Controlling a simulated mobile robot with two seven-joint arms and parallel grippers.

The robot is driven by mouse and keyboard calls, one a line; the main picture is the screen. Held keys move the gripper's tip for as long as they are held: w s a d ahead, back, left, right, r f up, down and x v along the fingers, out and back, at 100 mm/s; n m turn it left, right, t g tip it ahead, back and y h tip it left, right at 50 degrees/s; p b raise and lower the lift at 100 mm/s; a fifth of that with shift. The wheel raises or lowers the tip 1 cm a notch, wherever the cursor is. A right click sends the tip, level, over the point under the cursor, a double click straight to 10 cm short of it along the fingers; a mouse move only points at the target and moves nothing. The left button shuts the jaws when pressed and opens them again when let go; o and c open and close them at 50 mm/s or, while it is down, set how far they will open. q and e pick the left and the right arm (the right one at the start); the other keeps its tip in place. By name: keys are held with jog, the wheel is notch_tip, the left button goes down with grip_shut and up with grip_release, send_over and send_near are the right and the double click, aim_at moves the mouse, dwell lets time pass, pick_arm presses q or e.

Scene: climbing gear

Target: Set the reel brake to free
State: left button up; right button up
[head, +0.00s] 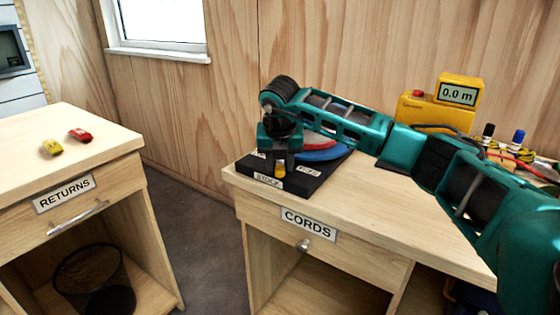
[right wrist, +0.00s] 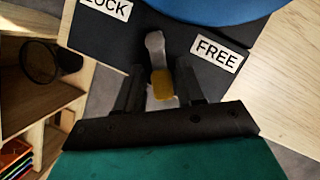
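The reel base is a black block (head: 303,185) on the cords bench, with a blue and red disc (head: 325,152) on top. In the right wrist view, the brake lever (right wrist: 155,50) is grey with a yellow tip (right wrist: 162,85). It stands between the LOCK label (right wrist: 107,8) and the FREE label (right wrist: 216,52). My right gripper (head: 279,166) is over the block's near edge. Its fingers (right wrist: 160,78) are apart, one on each side of the lever, with narrow gaps showing; contact is unclear. My left gripper is not in view.
The yellow meter (head: 457,95) reading 0.0 m stands at the back of the cords bench (head: 380,210). The returns bench (head: 110,135) at left holds a yellow and a red item (head: 80,135). A dark mesh bin (head: 93,280) sits below it. Floor lies between the benches.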

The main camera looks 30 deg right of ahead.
grip_shut()
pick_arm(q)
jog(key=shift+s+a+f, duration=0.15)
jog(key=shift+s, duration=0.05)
pick_arm(e)
jog(key=shift+s+d+n+t+y, duration=0.1)
jog(key=shift+d+n+t+y, duration=0.1)
jog(key=shift+n, duration=0.45)
jog(key=shift+s+d+n+t+y, duration=0.1)
jog(key=shift+d+n, duration=0.1)
jog(key=shift+n, duration=0.45)
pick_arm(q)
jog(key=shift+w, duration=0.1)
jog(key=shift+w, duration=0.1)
pick_arm(e)
jog(key=shift+o, duration=1.4)
grip_release()
pick_arm(q)
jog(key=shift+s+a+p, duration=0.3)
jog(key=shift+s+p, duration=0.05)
jog(key=shift+p, duration=0.35)
pick_arm(e)
jog(key=v, duration=1.3)
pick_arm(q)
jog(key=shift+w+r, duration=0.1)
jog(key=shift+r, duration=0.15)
